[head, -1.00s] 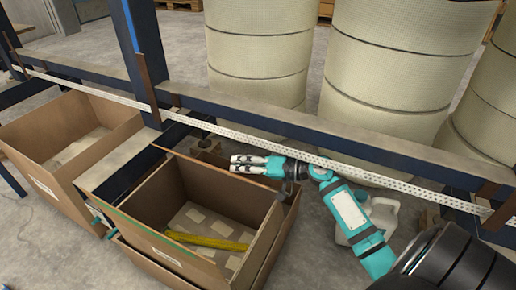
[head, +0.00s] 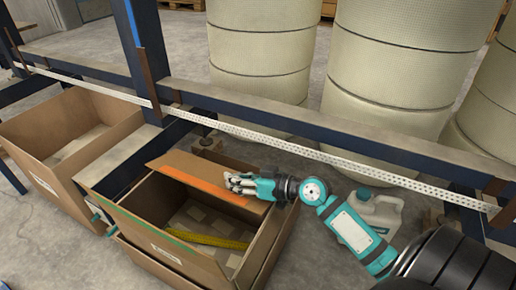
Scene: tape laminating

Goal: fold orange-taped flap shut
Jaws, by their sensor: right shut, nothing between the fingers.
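An open cardboard box (head: 168,246) stands at the lower middle of the head view. Its far flap (head: 200,172) carries an orange tape strip (head: 192,182) and leans inward over the back of the opening, partly closed. My right gripper (head: 232,181) is shut and empty, its fingers at the right end of the flap by the orange strip. I cannot tell whether they touch it. A green strip (head: 165,237) runs along the box's near edge. A yellow object (head: 212,241) lies inside the box. My left gripper is not in view.
Another open cardboard box (head: 60,137) stands at the left. A blue frame with a white perforated strip (head: 300,150) runs behind the box. Large beige drums (head: 382,85) stand beyond it, and a pale jug (head: 375,212) sits on the floor at the right.

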